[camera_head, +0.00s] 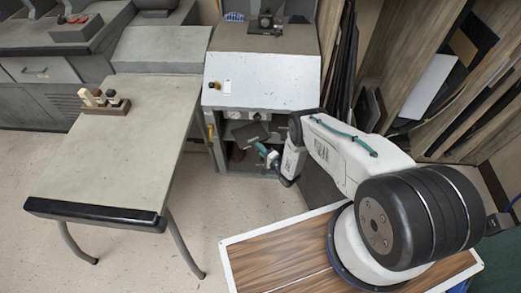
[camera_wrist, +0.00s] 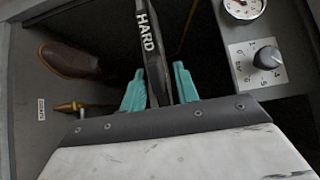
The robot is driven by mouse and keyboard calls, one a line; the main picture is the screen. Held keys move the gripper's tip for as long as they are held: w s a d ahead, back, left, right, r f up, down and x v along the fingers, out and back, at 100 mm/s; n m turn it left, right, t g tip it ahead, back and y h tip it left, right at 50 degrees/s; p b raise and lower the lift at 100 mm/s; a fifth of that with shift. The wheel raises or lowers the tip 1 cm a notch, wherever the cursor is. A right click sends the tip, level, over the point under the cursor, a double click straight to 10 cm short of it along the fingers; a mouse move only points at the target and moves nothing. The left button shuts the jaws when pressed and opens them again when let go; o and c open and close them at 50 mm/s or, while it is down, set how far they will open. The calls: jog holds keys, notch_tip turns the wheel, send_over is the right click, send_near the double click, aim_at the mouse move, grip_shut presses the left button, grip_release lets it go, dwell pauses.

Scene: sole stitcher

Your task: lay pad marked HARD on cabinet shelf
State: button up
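A dark pad (camera_wrist: 148,35) with HARD in white letters on its edge stands between the two teal fingers of my gripper (camera_wrist: 160,88) in the wrist view. The fingers press against it from both sides. In the head view my gripper (camera_head: 267,154) is at the open front of the grey cabinet (camera_head: 262,80), below its sloped top. The cabinet's dark interior is partly hidden by my arm. The shelf surface under the pad cannot be made out clearly.
A brown shoe (camera_wrist: 70,60) and a brass fitting (camera_wrist: 70,106) are left of my gripper. A dial gauge (camera_wrist: 243,8) and a knob (camera_wrist: 268,57) are right. A long table (camera_head: 125,150) with a small wooden holder (camera_head: 107,109) stands left of the cabinet.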

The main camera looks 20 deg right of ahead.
jog(key=v, duration=1.2)
